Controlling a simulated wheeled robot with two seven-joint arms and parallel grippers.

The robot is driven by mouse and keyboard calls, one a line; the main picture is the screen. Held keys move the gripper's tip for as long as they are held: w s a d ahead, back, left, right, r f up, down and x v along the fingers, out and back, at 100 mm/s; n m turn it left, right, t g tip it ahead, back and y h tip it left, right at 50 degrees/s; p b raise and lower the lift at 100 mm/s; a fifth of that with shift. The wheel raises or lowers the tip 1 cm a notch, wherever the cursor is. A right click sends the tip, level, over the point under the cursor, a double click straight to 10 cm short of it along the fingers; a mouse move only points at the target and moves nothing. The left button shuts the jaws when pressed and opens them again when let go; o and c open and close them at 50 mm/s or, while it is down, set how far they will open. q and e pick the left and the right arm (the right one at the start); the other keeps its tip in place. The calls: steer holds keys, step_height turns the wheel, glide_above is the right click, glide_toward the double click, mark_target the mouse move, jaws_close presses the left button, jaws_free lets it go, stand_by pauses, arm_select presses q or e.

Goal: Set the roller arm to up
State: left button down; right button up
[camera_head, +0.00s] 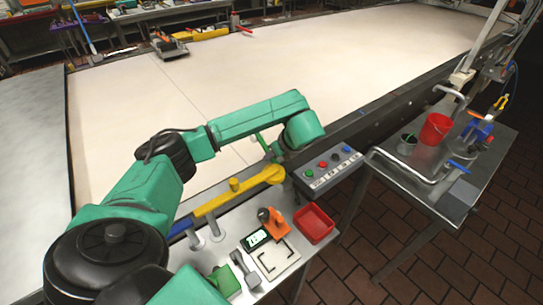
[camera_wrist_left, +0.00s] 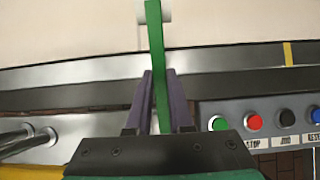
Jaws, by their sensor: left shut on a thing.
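The roller arm (camera_wrist_left: 160,85) is a narrow green bar with a pale roller (camera_wrist_left: 153,12) at its far end, in the left wrist view. It stands upright in that picture, and its lower end is hidden by the gripper body. My left gripper (camera_wrist_left: 159,76) is shut on the bar, with one purple finger on each side. In the head view the green bar (camera_head: 261,142) shows small beside the end of my left arm, at the near edge of the pale belt. The fingers are hard to make out there. My right gripper is not in view.
A button panel (camera_head: 315,184) with coloured buttons is just right of the gripper. A yellow bar (camera_head: 240,194) lies nearby on the bench, with a red tray (camera_head: 314,223) and an orange tool (camera_head: 274,224). A side table holds a red bucket (camera_head: 435,129). The pale belt (camera_head: 330,60) is mostly clear.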

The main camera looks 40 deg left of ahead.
arm_select(q)
steer(key=c, duration=0.8)
jaws_free()
steer(key=shift+d+r, duration=0.35)
steer(key=b+v, duration=0.1)
steer(key=v, duration=0.2)
steer(key=shift+d+r, duration=0.2)
steer(key=shift+r, duration=0.15)
steer(key=p+v, duration=0.4)
steer(key=v, duration=0.5)
steer(key=shift+s+r, duration=0.2)
steer(key=shift+r, duration=0.15)
